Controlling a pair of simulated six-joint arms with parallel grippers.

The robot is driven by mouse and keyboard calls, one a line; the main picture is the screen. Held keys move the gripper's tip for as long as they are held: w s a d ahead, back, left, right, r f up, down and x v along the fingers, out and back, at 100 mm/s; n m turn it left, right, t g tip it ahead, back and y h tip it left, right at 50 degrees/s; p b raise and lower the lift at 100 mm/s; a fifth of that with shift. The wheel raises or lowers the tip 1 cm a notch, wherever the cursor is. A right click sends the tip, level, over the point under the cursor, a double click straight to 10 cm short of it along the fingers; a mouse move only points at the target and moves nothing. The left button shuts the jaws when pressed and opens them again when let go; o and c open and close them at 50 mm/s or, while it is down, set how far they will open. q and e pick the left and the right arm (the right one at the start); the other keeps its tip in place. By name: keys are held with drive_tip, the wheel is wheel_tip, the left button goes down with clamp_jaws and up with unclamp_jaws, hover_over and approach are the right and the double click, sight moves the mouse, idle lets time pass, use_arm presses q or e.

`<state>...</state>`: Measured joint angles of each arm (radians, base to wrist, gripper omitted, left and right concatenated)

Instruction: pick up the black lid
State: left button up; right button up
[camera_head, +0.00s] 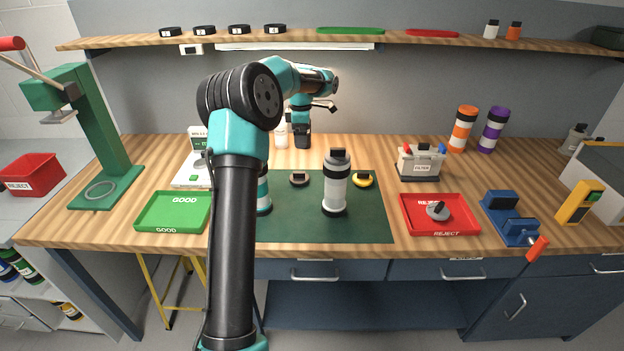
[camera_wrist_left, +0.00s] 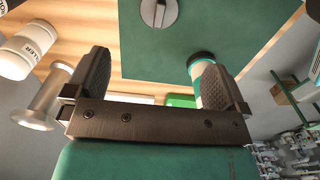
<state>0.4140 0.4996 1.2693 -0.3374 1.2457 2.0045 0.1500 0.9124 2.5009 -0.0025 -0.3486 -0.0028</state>
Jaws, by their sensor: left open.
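The black lid (camera_head: 299,179) is a small dark disc with a raised bar grip, lying on the dark green mat (camera_head: 300,225) near its back edge. In the left wrist view a grey-looking disc with a bar grip (camera_wrist_left: 159,12), apparently this lid, is cut by the top edge. My left gripper (camera_head: 302,143) hangs fingers-down behind and above the lid, apart from it. In the left wrist view its two fingers (camera_wrist_left: 160,62) are spread with nothing gripped between them. My right gripper is not in view.
A teal-banded bottle (camera_head: 264,192) is partly hidden by my arm. A green tray (camera_head: 172,212) is left; a red tray (camera_head: 408,228) holding a grey lid is right.

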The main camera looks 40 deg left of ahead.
sight(301, 172)
use_arm(q)
wheel_tip(301, 172, down, 12)
drive_tip(key=shift+s+f, duration=0.1)
drive_tip(key=shift+f, duration=0.05)
idle(0.6)
drive_tip(key=shift+s+a+f, duration=0.1)
drive_tip(key=shift+f, duration=2.45)
drive_tip(key=c, duration=0.8)
drive_tip(key=shift+c, duration=0.3)
